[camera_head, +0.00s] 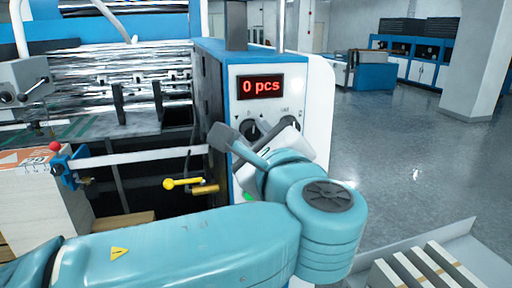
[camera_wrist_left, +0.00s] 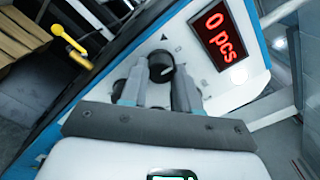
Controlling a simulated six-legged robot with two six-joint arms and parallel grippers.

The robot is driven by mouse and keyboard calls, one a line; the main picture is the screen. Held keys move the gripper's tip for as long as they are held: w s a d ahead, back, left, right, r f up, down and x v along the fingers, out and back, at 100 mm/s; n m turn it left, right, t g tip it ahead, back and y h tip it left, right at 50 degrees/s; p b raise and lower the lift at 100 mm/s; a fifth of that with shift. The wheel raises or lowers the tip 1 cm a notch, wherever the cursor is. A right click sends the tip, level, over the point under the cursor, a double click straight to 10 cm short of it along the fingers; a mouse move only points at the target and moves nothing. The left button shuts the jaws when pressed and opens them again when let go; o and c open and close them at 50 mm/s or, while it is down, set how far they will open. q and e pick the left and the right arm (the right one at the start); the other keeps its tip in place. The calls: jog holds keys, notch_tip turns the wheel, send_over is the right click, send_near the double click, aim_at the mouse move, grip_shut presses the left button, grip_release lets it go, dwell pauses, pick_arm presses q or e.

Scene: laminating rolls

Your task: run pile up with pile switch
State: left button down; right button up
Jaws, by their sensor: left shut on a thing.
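The white control panel (camera_head: 240,109) of the blue-and-white machine carries a red display reading "0 pcs" (camera_head: 261,87). A black rotary knob (camera_head: 250,127), with arrow marks near it, sits below the display and also shows in the left wrist view (camera_wrist_left: 160,65). My left gripper (camera_head: 240,141) is at the panel. In the left wrist view its two fingers (camera_wrist_left: 155,83) stand on either side of the knob, shut on it. A second knob (camera_head: 290,124) is partly hidden behind my gripper. My right gripper is not in view.
A yellow-knobbed lever (camera_head: 182,184) sticks out left of the panel. A red-knobbed blue fitting (camera_head: 59,160) stands by a paper stack (camera_head: 40,200) at the left. A tray with white-topped strips (camera_head: 425,268) is at lower right. The floor (camera_head: 400,150) at right is open.

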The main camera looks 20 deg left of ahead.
pick_arm(q)
jog(key=shift+n+b, duration=0.3)
jog(key=shift+n, duration=0.2)
jog(key=c, duration=0.8)
grip_release()
